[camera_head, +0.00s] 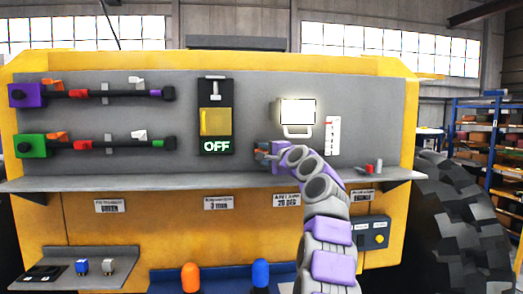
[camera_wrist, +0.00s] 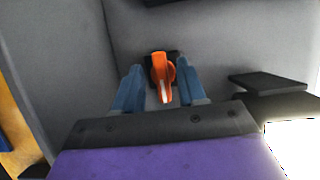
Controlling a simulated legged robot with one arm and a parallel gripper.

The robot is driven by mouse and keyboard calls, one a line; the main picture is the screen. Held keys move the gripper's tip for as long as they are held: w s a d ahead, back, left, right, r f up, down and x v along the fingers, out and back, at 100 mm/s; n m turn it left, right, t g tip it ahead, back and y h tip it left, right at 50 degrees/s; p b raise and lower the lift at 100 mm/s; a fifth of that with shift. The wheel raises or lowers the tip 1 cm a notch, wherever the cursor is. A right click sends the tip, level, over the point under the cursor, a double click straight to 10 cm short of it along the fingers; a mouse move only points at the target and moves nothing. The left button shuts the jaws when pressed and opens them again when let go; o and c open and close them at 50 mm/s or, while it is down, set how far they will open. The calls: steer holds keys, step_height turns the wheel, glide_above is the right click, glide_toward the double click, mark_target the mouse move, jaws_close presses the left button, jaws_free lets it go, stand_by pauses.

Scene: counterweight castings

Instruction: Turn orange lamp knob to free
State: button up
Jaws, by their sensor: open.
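The orange knob (camera_wrist: 162,72) sits on a dark base on the grey panel in the wrist view. A white mark on it points down in the picture. My gripper (camera_wrist: 160,67) is open, with one blue finger on each side of the knob. A gap shows on both sides, so the fingers look apart from it. In the head view my gripper (camera_head: 262,153) is at the panel, just left of and below the lit lamp (camera_head: 298,111). There my gripper and wrist mostly hide the knob.
A grey shelf (camera_head: 150,183) runs below the panel. The OFF switch box (camera_head: 215,118) is left of my gripper. A white label strip (camera_head: 333,136) is to the right. Rods with purple (camera_head: 26,95) and green (camera_head: 30,145) blocks are far left. A dark plate (camera_wrist: 268,82) juts out right in the wrist view.

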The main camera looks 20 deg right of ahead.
steer(key=shift+w+d+r+p, duration=0.1)
steer(key=shift+w+d+p, duration=0.05)
steer(key=shift+w+p, duration=0.15)
steer(key=shift+w+d+r+p, duration=0.1)
steer(key=shift+w+d+p, duration=0.05)
steer(key=shift+w, duration=0.25)
steer(key=shift+w+d+f, duration=0.15)
steer(key=shift+w+d, duration=0.1)
steer(key=shift+w, duration=0.05)
steer(key=shift+w+p, duration=0.1)
steer(key=shift+p, duration=0.2)
steer(key=shift+a, duration=0.5)
steer(key=shift+d, duration=0.1)
steer(key=c, duration=0.7)
